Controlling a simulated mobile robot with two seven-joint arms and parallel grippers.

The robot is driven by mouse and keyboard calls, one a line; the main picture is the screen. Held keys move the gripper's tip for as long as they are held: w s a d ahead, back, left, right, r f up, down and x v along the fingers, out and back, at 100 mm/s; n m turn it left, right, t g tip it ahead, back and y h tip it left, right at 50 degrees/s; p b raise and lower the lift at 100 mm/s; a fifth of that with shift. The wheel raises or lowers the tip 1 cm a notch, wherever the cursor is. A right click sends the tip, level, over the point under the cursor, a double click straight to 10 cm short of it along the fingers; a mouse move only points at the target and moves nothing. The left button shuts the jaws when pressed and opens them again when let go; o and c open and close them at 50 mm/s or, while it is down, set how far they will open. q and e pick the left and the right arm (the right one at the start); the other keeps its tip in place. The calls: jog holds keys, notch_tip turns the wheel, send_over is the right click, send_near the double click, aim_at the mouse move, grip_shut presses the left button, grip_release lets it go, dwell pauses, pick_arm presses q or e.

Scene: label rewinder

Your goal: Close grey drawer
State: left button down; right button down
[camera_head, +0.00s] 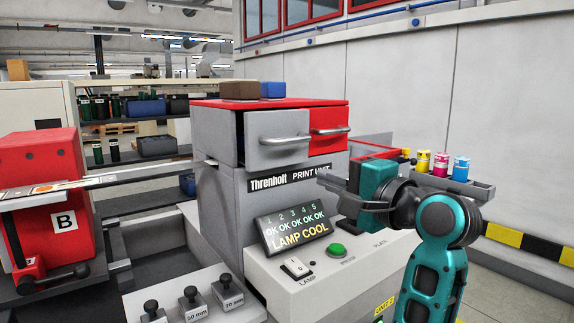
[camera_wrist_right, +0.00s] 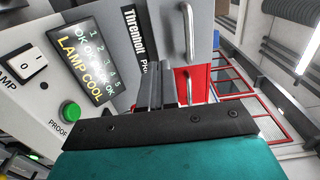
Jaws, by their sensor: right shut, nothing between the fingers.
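The grey drawer (camera_head: 264,152) is at the top of the grey print unit, left of the red drawer (camera_head: 329,143). Its front stands out ahead of the red drawer, with a dark gap at its left side, so it is partly open. Its bar handle (camera_head: 285,141) faces me. My right gripper (camera_head: 325,183) is shut and empty, below and right of the grey drawer, apart from it. In the right wrist view the shut fingers (camera_wrist_right: 155,88) point towards the unit, with the grey drawer (camera_wrist_right: 203,45) above them. My left gripper is not in view.
A lamp display (camera_head: 295,230), a green button (camera_head: 337,250) and a lamp switch (camera_head: 296,267) sit on the console below. Coloured ink pots (camera_head: 441,164) stand at the right. Brown and blue blocks (camera_head: 240,90) lie on the red top. A red unit marked B (camera_head: 45,200) is at left.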

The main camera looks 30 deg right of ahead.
aim_at(280, 162)
jog(key=w, duration=0.7)
jog(key=w+a, duration=0.1)
jog(key=w, duration=0.3)
jog(key=shift+w+p, duration=0.3)
jog(key=shift+p, duration=0.05)
